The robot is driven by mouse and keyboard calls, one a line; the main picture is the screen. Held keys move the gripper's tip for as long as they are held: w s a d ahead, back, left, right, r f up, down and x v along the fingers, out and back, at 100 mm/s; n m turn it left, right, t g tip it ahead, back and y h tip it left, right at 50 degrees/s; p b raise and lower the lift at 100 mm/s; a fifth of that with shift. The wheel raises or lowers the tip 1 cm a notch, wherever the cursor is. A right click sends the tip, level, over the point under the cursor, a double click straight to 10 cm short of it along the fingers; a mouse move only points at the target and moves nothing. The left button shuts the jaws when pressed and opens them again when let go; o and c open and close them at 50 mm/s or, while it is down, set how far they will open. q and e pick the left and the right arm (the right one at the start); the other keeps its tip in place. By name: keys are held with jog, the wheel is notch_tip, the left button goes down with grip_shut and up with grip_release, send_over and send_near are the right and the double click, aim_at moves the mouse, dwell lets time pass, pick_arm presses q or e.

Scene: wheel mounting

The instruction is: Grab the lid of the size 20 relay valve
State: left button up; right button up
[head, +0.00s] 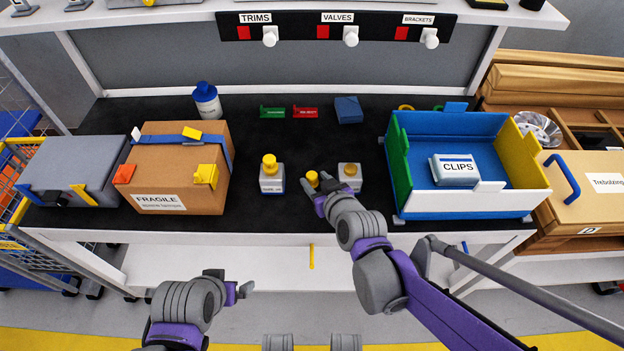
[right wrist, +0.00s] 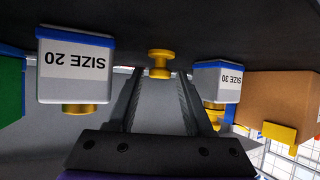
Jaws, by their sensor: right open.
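The size 20 relay valve (head: 350,180) is a grey box on the black bench, right of centre in the head view. In the right wrist view it shows upside down at left, labelled SIZE 20 (right wrist: 75,68), with a plain gold top. A small gold knobbed lid (head: 312,178) stands on the bench between the two valves. In the right wrist view the lid (right wrist: 160,66) is centred at the tips of my right gripper (head: 315,189), which is open and not closed on it. My left gripper (head: 240,291) hangs low in front of the bench; its jaw opening is unclear.
The size 30 valve (head: 271,182) with its gold lid stands left of the loose lid. A cardboard box (head: 175,180) stands further left; a blue, green and yellow bin (head: 465,205) is at right. Small coloured parts lie behind. The bench between is clear.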

aim_at(314, 178)
jog(key=x, duration=0.3)
jog(key=shift+w+a+f+b, duration=0.1)
jog(key=shift+f+b, duration=0.05)
jog(key=shift+b, duration=0.15)
jog(key=shift+c, duration=0.3)
grip_shut()
